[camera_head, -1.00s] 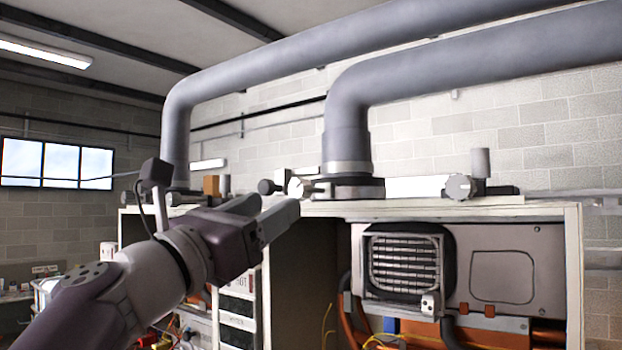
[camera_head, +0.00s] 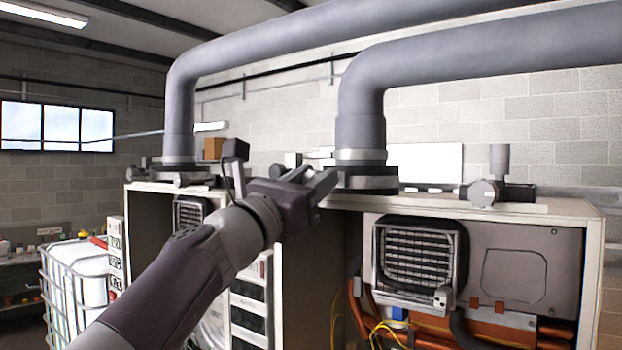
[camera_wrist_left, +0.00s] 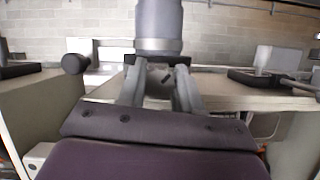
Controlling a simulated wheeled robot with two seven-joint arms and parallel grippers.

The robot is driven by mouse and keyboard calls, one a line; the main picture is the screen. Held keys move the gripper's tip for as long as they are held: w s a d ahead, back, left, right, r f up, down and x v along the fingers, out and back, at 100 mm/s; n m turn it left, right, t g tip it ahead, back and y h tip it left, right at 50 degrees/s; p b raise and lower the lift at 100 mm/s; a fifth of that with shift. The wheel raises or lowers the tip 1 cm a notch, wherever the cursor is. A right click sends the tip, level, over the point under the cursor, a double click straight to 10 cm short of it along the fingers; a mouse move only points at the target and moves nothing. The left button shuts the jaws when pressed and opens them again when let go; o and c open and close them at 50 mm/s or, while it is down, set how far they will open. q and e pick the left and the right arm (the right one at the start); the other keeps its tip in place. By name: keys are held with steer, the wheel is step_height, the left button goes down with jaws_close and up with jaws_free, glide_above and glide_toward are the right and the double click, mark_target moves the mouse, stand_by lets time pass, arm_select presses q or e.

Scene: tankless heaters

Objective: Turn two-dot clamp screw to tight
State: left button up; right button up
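My left gripper (camera_head: 318,180) reaches up to the top of the cabinets, at the foot of the right-hand grey pipe (camera_head: 360,130). In the left wrist view its two fingers (camera_wrist_left: 158,85) stand apart, pointing at the dark pipe clamp (camera_wrist_left: 200,62). A small dark part shows between the fingertips; I cannot tell whether they touch it. The clamp (camera_head: 372,180) also shows in the head view, partly behind the gripper. A round knob (camera_head: 482,193) sits on the cabinet top farther right. No dot marks are legible, so I cannot tell which screw has two dots. My right gripper is not in view.
The right cabinet (camera_head: 590,240) is open-fronted, with a grilled heater unit (camera_head: 418,258) and orange pipes inside. A dark round knob (camera_wrist_left: 75,63) stands left of the fingers in the wrist view. A white caged tank (camera_head: 75,285) stands at lower left.

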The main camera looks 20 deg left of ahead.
arm_select(q)
steer(key=shift+s+d+r, duration=0.1)
steer(key=shift+r, duration=0.05)
steer(key=shift+s+r, duration=0.1)
steer(key=shift+r, duration=0.1)
stand_by(0.9)
steer(key=o, duration=1)
steer(key=shift+a+f, duration=0.1)
steer(key=shift+a, duration=0.1)
steer(key=shift+f, duration=0.1)
steer(key=b+v, duration=0.7)
steer(key=v, duration=0.5)
steer(key=shift+s+f, duration=0.15)
steer(key=shift+s, duration=0.15)
